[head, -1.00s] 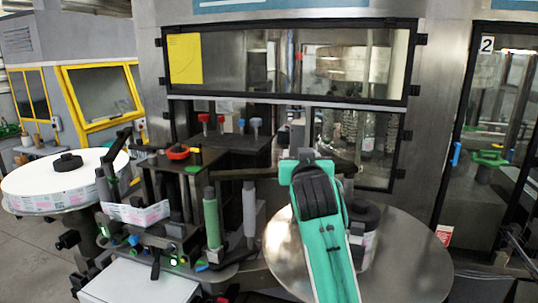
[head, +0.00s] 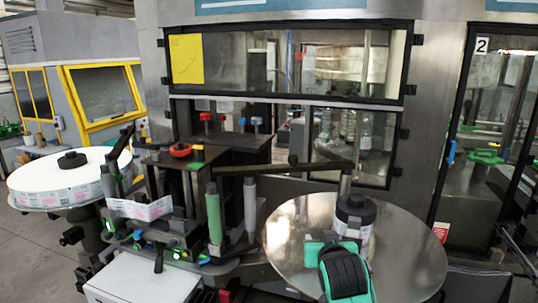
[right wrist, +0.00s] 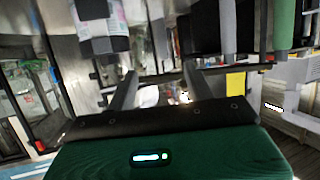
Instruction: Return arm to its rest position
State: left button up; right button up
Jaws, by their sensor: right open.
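My right arm, green and black, comes in from the bottom of the head view, over the front of the round steel plate (head: 411,240). My right gripper (right wrist: 160,82) shows in the right wrist view with its two dark fingers apart and nothing between them. In the head view its fingers are hidden behind the wrist. A black hub (head: 356,208) with a small labelled roll (head: 357,230) stands on the plate just beyond my arm; my wrist covers part of the roll. It also shows in the right wrist view (right wrist: 110,15). My left gripper is not in view.
A large white label reel (head: 65,168) lies on a disc at the left. The labeller's green roller (head: 214,215), grey roller (head: 250,205) and black arm (head: 285,166) stand left of the plate. A glass-fronted cabinet (head: 290,60) rises behind. The plate's right side is clear.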

jog(key=s+d+f+g, duration=0.2)
jog(key=s+d+f, duration=0.1)
jog(key=s+f, duration=0.55)
jog(key=s+d+f+g, duration=0.3)
jog(key=s+f, duration=0.4)
jog(key=f, duration=0.3)
jog(key=s+d+f+n+g, duration=0.1)
jog(key=s+f+g, duration=0.15)
jog(key=s, duration=0.55)
jog(key=s+d+f+g, duration=0.1)
jog(key=s+f, duration=0.2)
jog(key=s, duration=0.5)
jog(key=s+d+f+n+g, duration=0.1)
jog(key=s+d+f+g, duration=0.15)
jog(key=s, duration=0.55)
notch_tip(320, 180, down, 35)
jog(key=a+b, duration=0.1)
jog(key=b, duration=0.4)
jog(key=s+d+f+g+b, duration=0.1)
jog(key=s+f+b, duration=0.1)
jog(key=s+f, duration=0.7)
jog(key=s+d+f+g+b, duration=0.1)
jog(key=s+d+f+b, duration=0.1)
jog(key=s+f, duration=0.8)
notch_tip(320, 180, down, 8)
jog(key=shift+s+d+r+b, duration=0.25)
jog(key=shift+b, duration=0.25)
